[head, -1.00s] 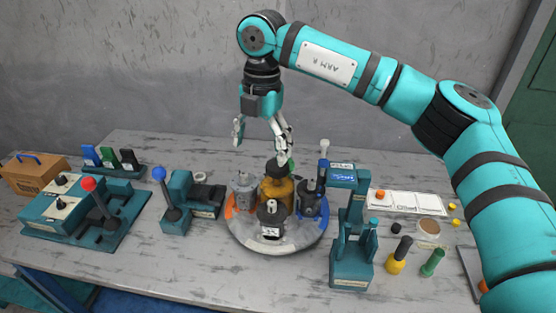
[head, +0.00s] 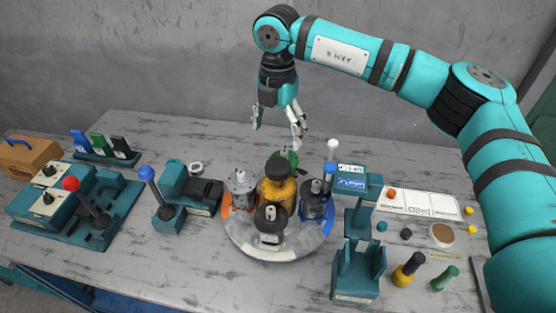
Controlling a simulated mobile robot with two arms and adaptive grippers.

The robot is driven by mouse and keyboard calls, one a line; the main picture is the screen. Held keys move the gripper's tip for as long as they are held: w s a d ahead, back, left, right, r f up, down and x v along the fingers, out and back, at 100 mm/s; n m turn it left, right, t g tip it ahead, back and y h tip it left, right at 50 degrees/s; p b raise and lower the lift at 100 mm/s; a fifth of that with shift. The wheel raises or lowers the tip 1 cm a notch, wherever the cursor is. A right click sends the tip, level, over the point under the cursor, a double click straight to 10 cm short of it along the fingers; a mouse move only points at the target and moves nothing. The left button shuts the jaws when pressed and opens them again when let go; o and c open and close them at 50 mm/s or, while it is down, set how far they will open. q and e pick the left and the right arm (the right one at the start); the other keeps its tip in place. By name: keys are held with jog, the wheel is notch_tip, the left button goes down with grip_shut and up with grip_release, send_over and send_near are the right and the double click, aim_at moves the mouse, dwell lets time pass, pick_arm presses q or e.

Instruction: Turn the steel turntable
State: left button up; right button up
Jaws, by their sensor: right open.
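The steel turntable (head: 265,250) is a round grey disc near the middle of the table, with orange, blue and green patches at its edge. It bears an amber jar with a black cap (head: 277,188) and several grey and dark motor-like units, such as the front one (head: 270,226). My right gripper (head: 278,141) hangs open and empty, fingers down, above and behind the turntable's far edge. It looks apart from the turntable, though the gap is hard to judge. My left gripper is not in view.
Left of the turntable stand a blue-knobbed lever (head: 150,180) and a red-knobbed lever box (head: 85,208). A teal press-like stand (head: 358,270) is close on the right. Small handles and a white labelled tray (head: 428,204) lie farther right. The table behind the turntable is mostly clear.

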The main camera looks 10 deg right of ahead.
jog(key=p, duration=0.1)
send_over(278, 164)
notch_tip(278, 164, down, 4)
jog(key=shift+s+f, duration=0.1)
jog(key=shift+s, duration=0.05)
notch_tip(278, 164, down, 6)
jog(key=shift+p, duration=0.9)
jog(key=shift+f, duration=0.85)
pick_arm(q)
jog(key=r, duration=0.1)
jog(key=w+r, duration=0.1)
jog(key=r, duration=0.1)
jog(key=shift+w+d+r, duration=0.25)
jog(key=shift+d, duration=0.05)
pick_arm(e)
jog(key=shift+c, duration=0.3)
jog(key=c, duration=1.7)
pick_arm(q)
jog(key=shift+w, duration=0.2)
pick_arm(e)
jog(key=shift+o, duration=0.2)
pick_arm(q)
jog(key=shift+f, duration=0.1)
